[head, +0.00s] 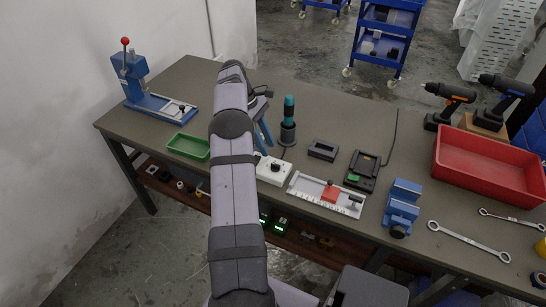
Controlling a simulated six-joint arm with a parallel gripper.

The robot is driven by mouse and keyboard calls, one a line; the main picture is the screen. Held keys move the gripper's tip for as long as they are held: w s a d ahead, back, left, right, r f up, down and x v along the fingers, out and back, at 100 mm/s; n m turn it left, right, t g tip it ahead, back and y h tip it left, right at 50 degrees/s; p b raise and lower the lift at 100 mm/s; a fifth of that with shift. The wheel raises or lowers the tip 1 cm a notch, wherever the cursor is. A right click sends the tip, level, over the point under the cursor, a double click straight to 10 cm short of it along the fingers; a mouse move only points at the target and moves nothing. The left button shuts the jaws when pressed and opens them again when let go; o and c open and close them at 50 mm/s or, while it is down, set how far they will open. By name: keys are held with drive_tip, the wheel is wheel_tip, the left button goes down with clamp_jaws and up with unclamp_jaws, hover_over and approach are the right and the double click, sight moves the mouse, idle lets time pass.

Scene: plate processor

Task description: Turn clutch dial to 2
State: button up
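A small white box with a dark knob (273,169) sits near the table's front edge, just right of my arm; I cannot read any numbers on it. A teal and black upright tool (288,121) stands in a dark round holder behind it. Which of these carries the clutch dial is not clear. My gripper (262,92) is partly hidden at the far end of my arm, over the table's back, apart from the white box. Its fingers are too unclear to read.
Around the white box are a blue-handled tool (264,131), a rail fixture with a red block (329,194), a dark device (362,170) and a blue vise (401,208). A green tray (188,147) and blue press (131,77) are left; a red bin (490,165) and wrenches (468,242) right.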

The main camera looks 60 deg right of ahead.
sight(275, 164)
drive_tip(key=shift+p+x, duration=0.8)
drive_tip(key=shift+x, duration=2.65)
clamp_jaws()
